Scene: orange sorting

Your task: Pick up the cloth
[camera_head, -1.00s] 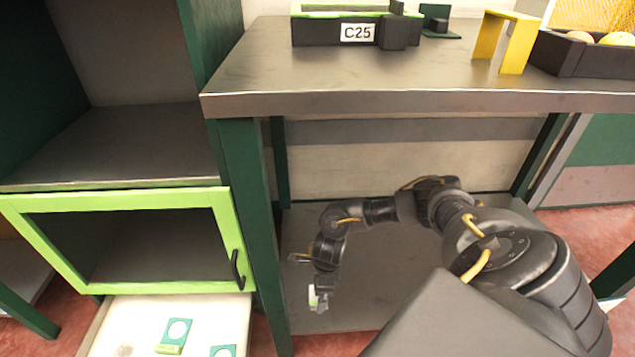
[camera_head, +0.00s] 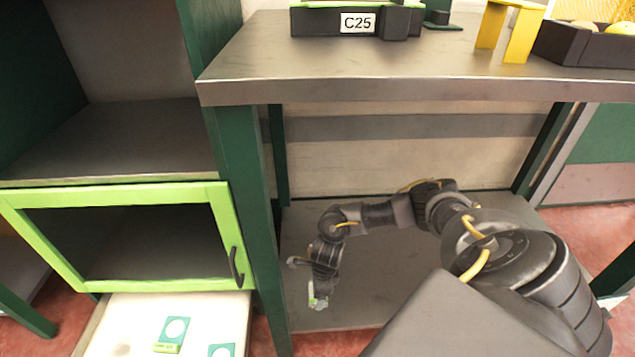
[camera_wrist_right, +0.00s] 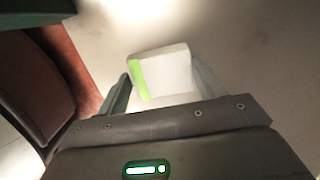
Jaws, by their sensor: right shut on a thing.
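The cloth (camera_wrist_right: 170,72) looks like a small folded white piece with a bright green stripe along its left side. In the right wrist view it sits between the two fingers of my right gripper (camera_wrist_right: 163,88), which is shut on it. In the head view my right gripper (camera_head: 318,301) is low at the left end of the lower shelf, under the metal table. The cloth shows there only as a small pale and green patch. I cannot tell whether the cloth still touches the surface below. My left gripper is not in view.
The lower shelf (camera_head: 375,295) is otherwise bare. A dark green table leg (camera_head: 245,220) stands close left of my right gripper. The tabletop (camera_head: 400,62) lies above my arm. A cabinet with a green-framed door (camera_head: 130,190) and a white drawer (camera_head: 125,318) are at the left.

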